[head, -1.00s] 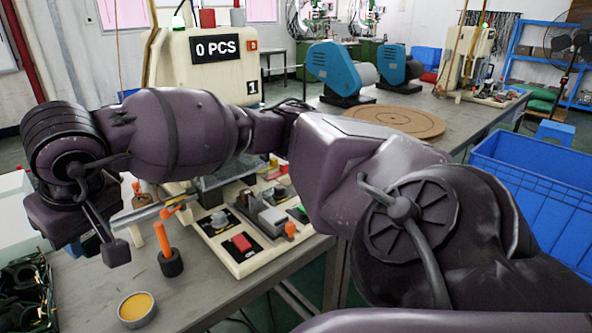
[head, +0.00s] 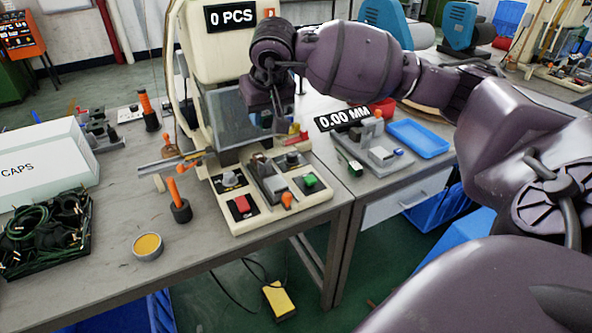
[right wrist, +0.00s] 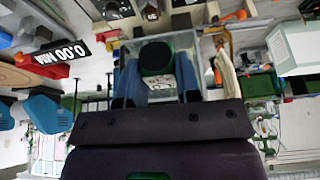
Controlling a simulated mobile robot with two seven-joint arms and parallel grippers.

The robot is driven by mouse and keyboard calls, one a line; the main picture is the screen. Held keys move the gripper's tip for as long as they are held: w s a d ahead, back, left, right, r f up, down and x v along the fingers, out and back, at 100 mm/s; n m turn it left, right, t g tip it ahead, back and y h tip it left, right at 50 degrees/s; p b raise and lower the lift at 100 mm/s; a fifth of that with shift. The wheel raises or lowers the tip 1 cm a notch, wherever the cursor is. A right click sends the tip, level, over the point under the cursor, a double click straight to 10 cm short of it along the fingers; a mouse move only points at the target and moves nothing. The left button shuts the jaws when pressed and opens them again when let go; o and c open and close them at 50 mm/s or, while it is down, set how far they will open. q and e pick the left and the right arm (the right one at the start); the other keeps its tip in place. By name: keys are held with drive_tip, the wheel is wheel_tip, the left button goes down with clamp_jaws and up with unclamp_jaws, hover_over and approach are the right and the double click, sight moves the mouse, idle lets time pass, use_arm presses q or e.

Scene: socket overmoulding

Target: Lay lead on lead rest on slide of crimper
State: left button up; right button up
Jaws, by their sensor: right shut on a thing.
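The crimper (head: 232,60) is the cream machine with the "0 PCS" display and a clear guard. Its cream base (head: 245,222) carries a grey slide block (head: 268,182), buttons and knobs. I cannot single out the lead rest. My right gripper (head: 276,122) points down in front of the guard, above the back of the base. In the right wrist view its blue-padded fingers (right wrist: 158,88) are shut on a dark round bundle with a green edge, seemingly a lead (right wrist: 156,57). The arm and gripper hide the held lead in the head view. My left gripper is out of view.
A black tray of coiled leads (head: 84,246) and a white CAPS box (head: 38,168) are at left. An orange-handled tool (head: 178,200) and yellow tin (head: 148,246) stand left of the base. A gauge reading 0.00 MM (head: 340,119) and blue tray (head: 418,138) are at right.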

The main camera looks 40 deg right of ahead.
drive_tip(key=w+d, duration=0.1)
drive_tip(key=d, duration=0.2)
hover_over(275, 183)
drive_tip(key=s, duration=0.1)
wheel_tip(275, 183, down, 15)
drive_tip(key=shift+s+r+b, duration=0.1)
drive_tip(key=shift+b, duration=0.25)
drive_tip(key=shift+f, duration=0.65)
drive_tip(key=shift+f+b, duration=0.3)
drive_tip(key=shift+f, duration=1.65)
